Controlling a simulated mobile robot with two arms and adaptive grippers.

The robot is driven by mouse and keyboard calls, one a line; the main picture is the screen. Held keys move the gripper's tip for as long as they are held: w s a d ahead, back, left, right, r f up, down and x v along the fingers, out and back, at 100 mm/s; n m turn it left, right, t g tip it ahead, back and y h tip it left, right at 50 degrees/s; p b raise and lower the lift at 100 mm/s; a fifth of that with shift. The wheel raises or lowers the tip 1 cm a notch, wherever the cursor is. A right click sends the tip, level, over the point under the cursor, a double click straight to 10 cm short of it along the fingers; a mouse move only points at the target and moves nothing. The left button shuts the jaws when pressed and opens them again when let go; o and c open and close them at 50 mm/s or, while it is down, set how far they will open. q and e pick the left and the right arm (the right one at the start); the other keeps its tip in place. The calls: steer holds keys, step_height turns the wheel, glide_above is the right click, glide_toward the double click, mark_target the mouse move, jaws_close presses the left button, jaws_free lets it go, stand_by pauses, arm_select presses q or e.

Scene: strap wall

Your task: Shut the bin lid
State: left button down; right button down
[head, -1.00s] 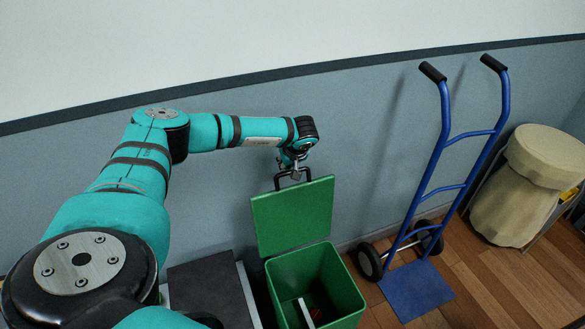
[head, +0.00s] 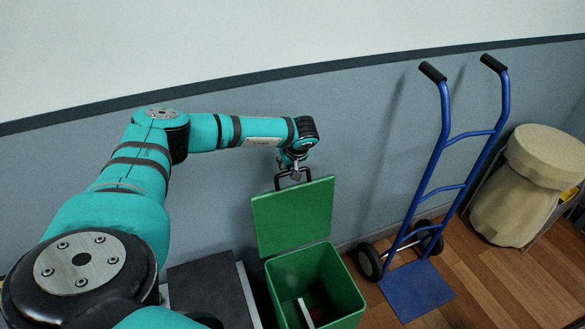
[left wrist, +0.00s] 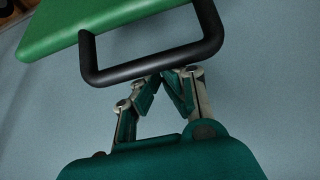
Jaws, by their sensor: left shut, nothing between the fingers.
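The green bin (head: 342,290) stands on the floor by the wall, with its mouth uncovered. Its green lid (head: 291,218) stands raised at the back of the bin, near upright. A black loop handle (head: 278,182) is on the lid's upper edge. My left gripper (head: 296,172) is at this handle, shut with nothing between its fingers. In the left wrist view the handle (left wrist: 150,66) crosses in front of the fingertips (left wrist: 168,75), and the lid (left wrist: 100,22) lies beyond. I cannot tell whether the fingers touch the handle. My right gripper is out of view.
A blue hand truck (head: 430,190) leans by the wall to the bin's right. A beige covered object (head: 510,205) stands at the far right. A dark-topped low box (head: 212,292) is left of the bin. Small items (head: 309,312) lie inside the bin.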

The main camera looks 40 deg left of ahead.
arm_select(q)
steer(key=shift+s+d+f+p, duration=0.2)
steer(key=shift+s+d+p, duration=0.4)
steer(key=shift+d, duration=0.65)
steer(key=shift+s+d+f+p, duration=0.2)
steer(key=shift+s+d+p, duration=0.4)
steer(key=shift+d, duration=0.65)
steer(key=shift+s+d+f+p, duration=0.2)
steer(key=shift+s+d+p, duration=0.15)
steer(key=shift+s+d, duration=0.65)
steer(key=shift+s+d+f+p, duration=0.8)
steer(key=shift+s+d, duration=1.45)
steer(key=shift+d, duration=2.9)
step_height(320, 180, up, 8)
steer(key=p, duration=0.5)
steer(key=shift+p, duration=0.3)
steer(key=shift+a, duration=0.1)
steer(key=shift+f, duration=0.1)
